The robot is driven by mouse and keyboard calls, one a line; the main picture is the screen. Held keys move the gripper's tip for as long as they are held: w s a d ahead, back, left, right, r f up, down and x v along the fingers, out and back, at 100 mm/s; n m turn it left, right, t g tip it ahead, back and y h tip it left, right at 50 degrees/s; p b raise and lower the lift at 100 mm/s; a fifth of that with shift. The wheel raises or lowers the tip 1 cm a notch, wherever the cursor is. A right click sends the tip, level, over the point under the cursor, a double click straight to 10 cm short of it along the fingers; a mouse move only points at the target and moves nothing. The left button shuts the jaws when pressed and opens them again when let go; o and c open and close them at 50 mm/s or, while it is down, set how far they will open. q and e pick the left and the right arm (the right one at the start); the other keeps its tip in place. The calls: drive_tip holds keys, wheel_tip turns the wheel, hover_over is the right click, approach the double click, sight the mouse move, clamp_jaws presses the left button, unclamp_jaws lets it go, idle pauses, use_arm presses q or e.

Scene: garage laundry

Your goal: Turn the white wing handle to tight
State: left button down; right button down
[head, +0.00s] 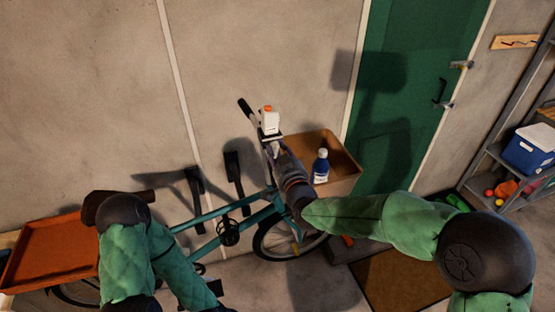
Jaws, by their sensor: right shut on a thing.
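A small white piece with an orange top (270,121) stands upright at the bike's handlebar, by the wall in the middle of the head view. I take it for the white wing handle; its wings are too small to make out. My right gripper (269,138) reaches up to it from below and is shut on it, with the fingertips partly hidden against it. The teal bicycle (204,218) hangs or stands along the wall, its front partly behind my right arm. My left arm is folded at the left and its gripper is out of view.
An orange tray (48,254) is at the left. A green door (405,100) and a shelf with a blue cooler (530,150) are at the right. Two dark wall brackets (235,174) are near the bike.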

drive_tip(key=shift+f+m+b, duration=0.2)
drive_tip(key=shift+m+b, duration=2.45)
drive_tip(key=shift+b, duration=0.7)
drive_tip(key=shift+f+m+b, duration=0.25)
drive_tip(key=shift+m+b, duration=2.35)
drive_tip(key=shift+b, duration=0.75)
drive_tip(key=shift+f+m+b, duration=0.2)
drive_tip(key=shift+m+b, duration=2.45)
drive_tip(key=shift+b, duration=0.7)
drive_tip(key=shift+f, duration=0.1)
drive_tip(key=c, duration=1.1)
unclamp_jaws()
drive_tip(key=shift+c, duration=0.2)
drive_tip(key=shift+d, duration=0.1)
drive_tip(key=shift+r, duration=0.2)
